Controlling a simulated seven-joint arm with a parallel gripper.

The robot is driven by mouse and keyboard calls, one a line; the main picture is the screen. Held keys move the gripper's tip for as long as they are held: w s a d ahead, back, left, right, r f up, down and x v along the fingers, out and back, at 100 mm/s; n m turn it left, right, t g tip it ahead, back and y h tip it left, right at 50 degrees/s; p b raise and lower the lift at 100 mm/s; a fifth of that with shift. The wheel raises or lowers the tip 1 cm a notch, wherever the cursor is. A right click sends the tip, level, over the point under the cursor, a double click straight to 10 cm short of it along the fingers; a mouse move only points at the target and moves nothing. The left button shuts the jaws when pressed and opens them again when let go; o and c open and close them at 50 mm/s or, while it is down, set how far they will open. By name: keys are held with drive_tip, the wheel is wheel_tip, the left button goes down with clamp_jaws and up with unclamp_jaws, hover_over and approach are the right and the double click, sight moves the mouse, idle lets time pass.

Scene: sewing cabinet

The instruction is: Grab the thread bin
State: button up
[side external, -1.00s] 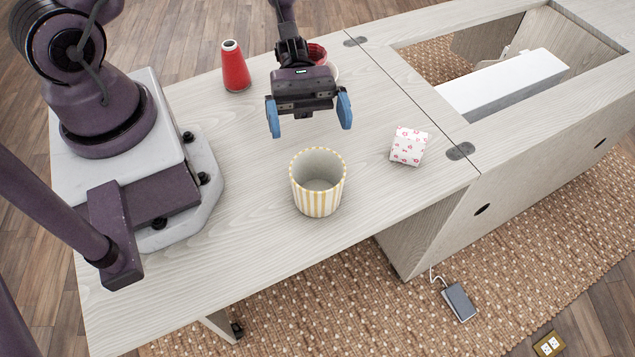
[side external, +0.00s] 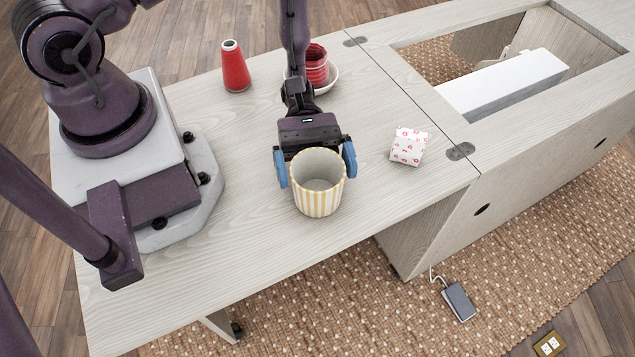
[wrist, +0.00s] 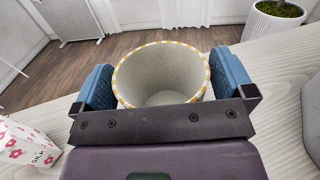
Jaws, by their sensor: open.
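The thread bin is a round, open-topped bin (side external: 318,190) with yellow and white stripes. It stands upright on the wooden cabinet top and looks empty. My gripper (side external: 316,170) is open, with its two blue fingers on either side of the bin. In the wrist view the bin (wrist: 160,78) sits between the blue fingers of my gripper (wrist: 162,88), its rim near both. A small gap shows at the right finger; whether the left finger touches the bin I cannot tell.
A red thread cone (side external: 235,68) stands at the back left. A white patterned box (side external: 408,146) stands right of the bin. The cabinet top (side external: 225,255) is clear in front.

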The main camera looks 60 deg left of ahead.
drive_tip(key=c, duration=0.7)
drive_tip(key=shift+o, duration=0.2)
drive_tip(key=shift+r, duration=0.15)
